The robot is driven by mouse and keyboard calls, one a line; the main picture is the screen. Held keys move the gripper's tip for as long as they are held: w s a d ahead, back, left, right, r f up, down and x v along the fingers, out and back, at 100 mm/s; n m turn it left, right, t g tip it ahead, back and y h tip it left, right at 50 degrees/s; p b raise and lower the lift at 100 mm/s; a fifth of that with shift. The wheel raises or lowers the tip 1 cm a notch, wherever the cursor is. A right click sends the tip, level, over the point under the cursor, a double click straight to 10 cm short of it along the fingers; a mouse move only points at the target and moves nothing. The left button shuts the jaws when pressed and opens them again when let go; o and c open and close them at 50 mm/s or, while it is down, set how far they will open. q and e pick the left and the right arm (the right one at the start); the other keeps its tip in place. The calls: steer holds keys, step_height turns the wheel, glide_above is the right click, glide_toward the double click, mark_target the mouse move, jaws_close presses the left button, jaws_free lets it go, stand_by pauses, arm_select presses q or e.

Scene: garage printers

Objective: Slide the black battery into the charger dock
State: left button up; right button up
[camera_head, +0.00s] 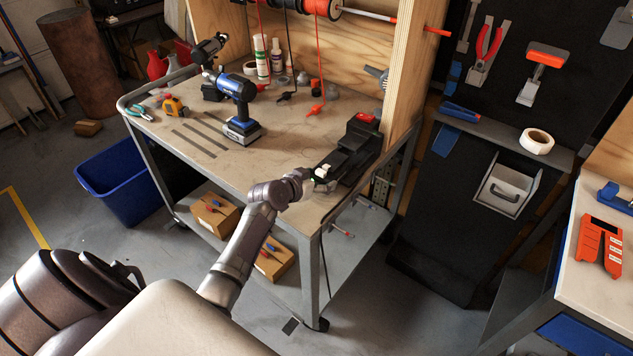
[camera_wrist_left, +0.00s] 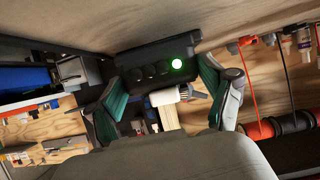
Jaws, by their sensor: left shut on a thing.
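The black charger dock (camera_head: 350,150) stands on the bench top at its right end, with a red part at its far end. In the left wrist view, the gripper's teal-padded fingers (camera_wrist_left: 162,88) stand apart on either side of black and white parts. A black body with round dark spots and a lit green light (camera_wrist_left: 150,62) lies just beyond them. Black parts merge there, so I cannot tell where the held battery ends and the dock begins. My right gripper is not seen.
A blue drill (camera_head: 238,90) stands on the bench (camera_head: 290,130), left of the dock. A wooden upright (camera_head: 410,60) rises behind the dock. Bottles and hanging red cords are at the back. A blue bin (camera_head: 125,180) is on the floor at left.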

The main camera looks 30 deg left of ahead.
mark_target(341, 158)
arm_select(q)
steer(key=shift+w+f, duration=0.1)
steer(key=shift+w, duration=0.2)
steer(key=shift+d, duration=0.1)
stand_by(0.4)
steer(key=shift+w+b, duration=0.45)
steer(key=shift+w, duration=0.2)
stand_by(0.5)
steer(key=shift+w+d+b, duration=0.2)
steer(key=shift+w+b, duration=1)
steer(key=shift+w, duration=0.85)
steer(key=shift+w+d+b, duration=0.2)
steer(key=shift+w+b, duration=1.85)
steer(key=shift+w, duration=0.45)
steer(key=o, duration=1.3)
steer(key=shift+w, duration=0.1)
